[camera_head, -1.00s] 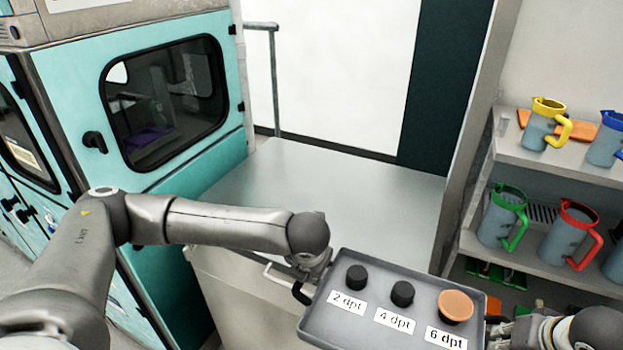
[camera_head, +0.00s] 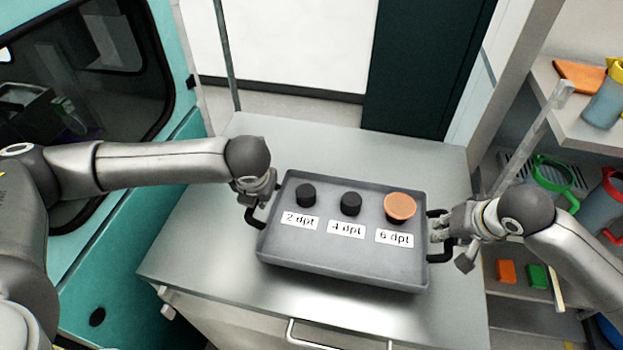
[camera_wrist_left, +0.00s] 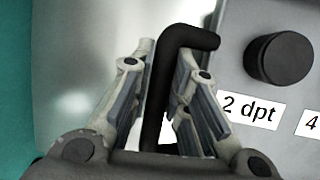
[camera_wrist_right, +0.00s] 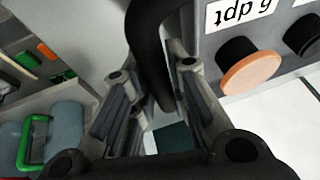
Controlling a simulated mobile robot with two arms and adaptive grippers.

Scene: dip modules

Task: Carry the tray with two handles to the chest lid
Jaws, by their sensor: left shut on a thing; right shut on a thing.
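The grey tray (camera_head: 340,262) is over the metal chest lid (camera_head: 205,235) in the head view, roughly level. I cannot tell whether it touches the lid. It bears two black knobs, a black one with an orange top (camera_head: 400,206), and labels 2 dpt, 4 dpt and 6 dpt. My left gripper (camera_head: 257,200) is shut on the tray's left black handle, which shows between the fingers in the left wrist view (camera_wrist_left: 160,110). My right gripper (camera_head: 437,228) is shut on the right black handle, also seen in the right wrist view (camera_wrist_right: 150,60).
A shelf with jugs, among them a green-handled jug (camera_head: 548,180) and a red-handled jug (camera_head: 608,200), stands at the right. A teal cabinet (camera_head: 160,170) stands at the left. The lid is bare behind and left of the tray. A bar handle (camera_head: 335,343) is on the chest front.

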